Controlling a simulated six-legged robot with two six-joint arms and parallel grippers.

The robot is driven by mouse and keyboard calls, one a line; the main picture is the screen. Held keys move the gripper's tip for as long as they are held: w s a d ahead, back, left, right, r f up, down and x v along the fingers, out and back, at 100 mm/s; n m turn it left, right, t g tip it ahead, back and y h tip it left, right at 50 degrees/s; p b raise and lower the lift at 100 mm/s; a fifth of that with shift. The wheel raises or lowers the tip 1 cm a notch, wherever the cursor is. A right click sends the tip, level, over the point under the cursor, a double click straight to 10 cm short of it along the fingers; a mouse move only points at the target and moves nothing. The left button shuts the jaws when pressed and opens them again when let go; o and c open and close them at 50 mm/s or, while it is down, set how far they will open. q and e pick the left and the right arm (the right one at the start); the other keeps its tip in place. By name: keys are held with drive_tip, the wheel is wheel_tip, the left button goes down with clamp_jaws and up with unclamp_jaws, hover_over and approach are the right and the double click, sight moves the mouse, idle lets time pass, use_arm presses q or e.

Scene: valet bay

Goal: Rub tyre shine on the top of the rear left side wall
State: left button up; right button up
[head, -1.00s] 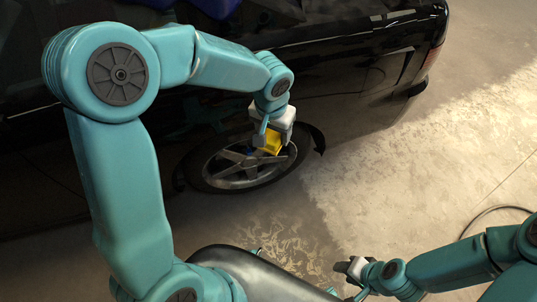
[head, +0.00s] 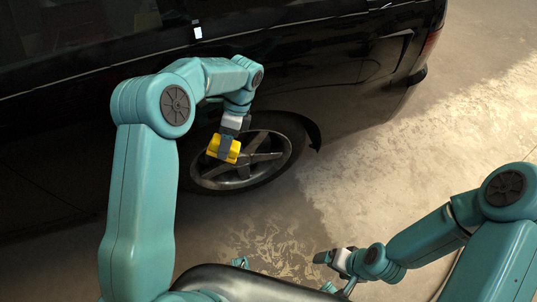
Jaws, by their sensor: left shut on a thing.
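The rear left wheel of the black car (head: 300,45) shows in the head view, with a grey spoked rim (head: 262,158) inside a black tyre (head: 297,135). My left gripper (head: 224,147) is shut on a yellow applicator (head: 234,152). It appears in front of the upper left of the wheel; whether the applicator touches the tyre I cannot tell. My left arm and the gripper hide part of the tyre's upper left side wall. My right gripper (head: 324,257) is low in the view, away from the wheel, and its jaws are too small to read.
The car's dark side fills the upper part of the view, with the wheel arch close around the tyre. The pale concrete floor (head: 400,160) is clear to the right of the wheel. A lighter wet-looking patch (head: 275,248) lies on the floor below the wheel.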

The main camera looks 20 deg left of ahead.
use_arm(q)
drive_tip(key=w+d+f+m+t+y+b, duration=0.4)
drive_tip(key=w+f+m+t+b, duration=0.25)
drive_tip(key=f+m+t, duration=0.35)
drive_tip(key=w+d+f+m+t+y+b, duration=0.4)
drive_tip(key=w+f+m+t+b, duration=0.3)
drive_tip(key=m, duration=0.4)
drive_tip(key=shift+w+a+r+t+b, duration=0.15)
drive_tip(key=shift+w+a+r+t, duration=0.25)
drive_tip(key=shift+w+a, duration=0.25)
drive_tip(key=shift+w+a+r+t+b, duration=0.15)
drive_tip(key=shift+w+a+r+t, duration=0.25)
drive_tip(key=shift+w, duration=0.4)
use_arm(e)
wheel_tip(320, 180, down, 15)
drive_tip(key=shift+f, duration=0.15)
use_arm(q)
drive_tip(key=shift+b+x, duration=0.75)
drive_tip(key=shift+x, duration=0.4)
use_arm(e)
drive_tip(key=shift+f, duration=0.75)
use_arm(q)
drive_tip(key=shift+r, duration=0.1)
